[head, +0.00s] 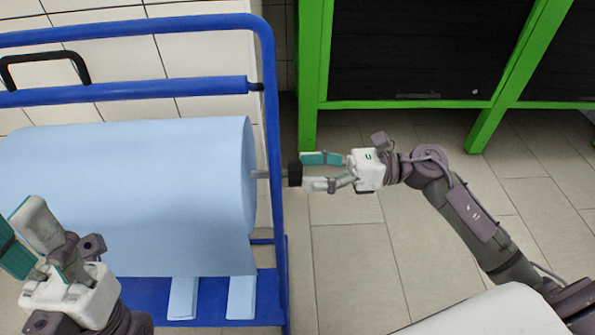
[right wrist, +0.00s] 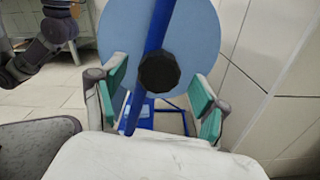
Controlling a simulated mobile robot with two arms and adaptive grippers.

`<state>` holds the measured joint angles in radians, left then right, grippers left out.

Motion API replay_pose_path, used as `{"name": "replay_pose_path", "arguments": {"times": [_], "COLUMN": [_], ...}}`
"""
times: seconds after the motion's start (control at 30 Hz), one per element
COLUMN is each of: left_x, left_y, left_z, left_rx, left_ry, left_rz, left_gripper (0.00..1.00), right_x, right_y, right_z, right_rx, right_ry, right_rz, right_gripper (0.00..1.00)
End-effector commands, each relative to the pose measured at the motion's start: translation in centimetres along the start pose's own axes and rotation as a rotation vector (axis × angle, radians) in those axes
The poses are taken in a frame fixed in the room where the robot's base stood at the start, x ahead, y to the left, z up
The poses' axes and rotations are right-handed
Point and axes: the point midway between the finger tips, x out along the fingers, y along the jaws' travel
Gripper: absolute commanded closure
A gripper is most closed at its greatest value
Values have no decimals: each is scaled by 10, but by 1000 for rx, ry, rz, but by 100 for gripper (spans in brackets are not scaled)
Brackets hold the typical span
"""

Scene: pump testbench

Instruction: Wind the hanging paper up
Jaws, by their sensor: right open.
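A wide light-blue paper roll (head: 140,170) sits on a shaft in a blue frame (head: 278,215), its sheet hanging down in front. Two narrow light-blue strips (head: 241,298) show below the sheet's lower edge. A black knob (head: 294,173) is on the shaft's right end, outside the frame. My right gripper (head: 312,172) is open, its tips right at the knob. In the right wrist view the dark knob (right wrist: 159,71) shows between the spread fingers, with the roll's round end (right wrist: 195,40) behind. My left gripper (head: 30,240) is in front of the roll; its finger gap is unclear.
A blue upper bar (head: 130,92) and a black handle (head: 45,60) are above the roll. Green-framed dark cabinets (head: 420,60) stand at the back right. The tiled floor right of the frame is clear. A pale surface (head: 480,312) is at the bottom right.

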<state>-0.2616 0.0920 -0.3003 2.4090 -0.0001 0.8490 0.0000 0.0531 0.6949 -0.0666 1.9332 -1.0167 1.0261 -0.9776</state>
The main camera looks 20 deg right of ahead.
Motion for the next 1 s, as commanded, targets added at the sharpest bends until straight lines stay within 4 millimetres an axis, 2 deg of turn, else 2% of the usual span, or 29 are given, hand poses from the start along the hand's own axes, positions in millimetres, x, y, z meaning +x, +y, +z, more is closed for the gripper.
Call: {"name": "replay_pose_path", "arguments": {"times": [0.1, 0.2, 0.57, 1.0], "left_x": [0, 1, 3, 3], "left_y": [0, 0, 0, 0], "left_z": [1, 1, 0, 0], "left_rx": [1, 1, 1, 1], "left_ry": [5, 10, 14, 14], "left_rz": [3, 5, 6, 3], "left_gripper": [60, 60, 60, 60], "right_x": [16, 23, 27, 27], "right_y": [0, 0, 0, 0], "right_z": [0, 0, 0, 0], "right_rx": [-1, 0, 1, 1], "right_ry": [-2, 0, 0, 0], "right_rz": [1, 1, 0, -1], "right_gripper": [27, 27, 28, 100]}}
